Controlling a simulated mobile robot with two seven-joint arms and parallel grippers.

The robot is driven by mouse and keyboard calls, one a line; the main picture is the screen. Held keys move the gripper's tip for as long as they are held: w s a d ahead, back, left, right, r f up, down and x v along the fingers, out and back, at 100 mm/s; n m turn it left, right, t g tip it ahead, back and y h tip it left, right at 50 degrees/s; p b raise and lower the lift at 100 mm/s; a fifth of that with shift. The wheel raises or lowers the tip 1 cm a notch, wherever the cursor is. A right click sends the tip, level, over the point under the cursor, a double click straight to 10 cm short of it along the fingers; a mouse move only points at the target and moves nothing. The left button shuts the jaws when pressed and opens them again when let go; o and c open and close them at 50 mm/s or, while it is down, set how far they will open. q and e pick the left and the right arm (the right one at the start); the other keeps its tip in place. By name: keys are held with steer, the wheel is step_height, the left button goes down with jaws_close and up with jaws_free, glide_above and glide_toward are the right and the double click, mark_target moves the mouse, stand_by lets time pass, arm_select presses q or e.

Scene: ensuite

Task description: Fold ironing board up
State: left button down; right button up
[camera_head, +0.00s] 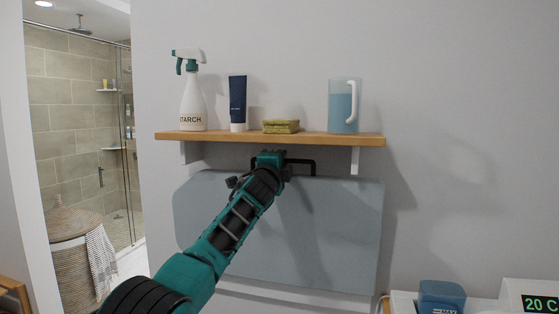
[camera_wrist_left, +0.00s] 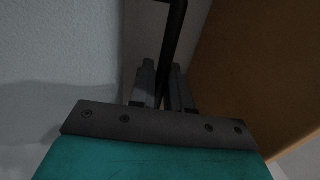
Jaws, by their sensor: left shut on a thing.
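The ironing board (camera_head: 320,230) is a light grey-blue panel, standing almost upright against the wall below the wooden shelf. A black bar handle (camera_head: 308,163) is at its top edge, close under the shelf. My left arm crosses in front of the board, and my left gripper (camera_head: 272,160) is at the handle's left part. In the left wrist view the gripper's fingers (camera_wrist_left: 162,88) are shut around the black handle bar (camera_wrist_left: 175,45). The arm hides the middle left of the board. My right gripper is in neither view.
The wooden shelf (camera_head: 225,137) sits just above the gripper, on white brackets (camera_head: 355,160). A blue container (camera_head: 441,297) stands low at right.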

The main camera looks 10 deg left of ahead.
arm_select(q)
steer(key=shift+r, duration=0.4)
steer(key=c, duration=1.5)
jaws_free()
steer(key=shift+c, duration=0.2)
steer(key=shift+o, duration=1.3)
steer(key=shift+w+f, duration=0.25)
steer(key=shift+w, duration=0.1)
steer(key=shift+s, duration=0.1)
steer(key=shift+a, duration=0.1)
steer(key=shift+s+a+p, duration=0.2)
steer(key=shift+s+p, duration=0.1)
steer(key=shift+s, duration=0.35)
steer(key=d+v, duration=0.1)
steer(key=v, duration=1)
steer(key=shift+s+a+f, duration=0.15)
steer(key=shift+s+a, duration=0.1)
steer(key=shift+s, duration=0.05)
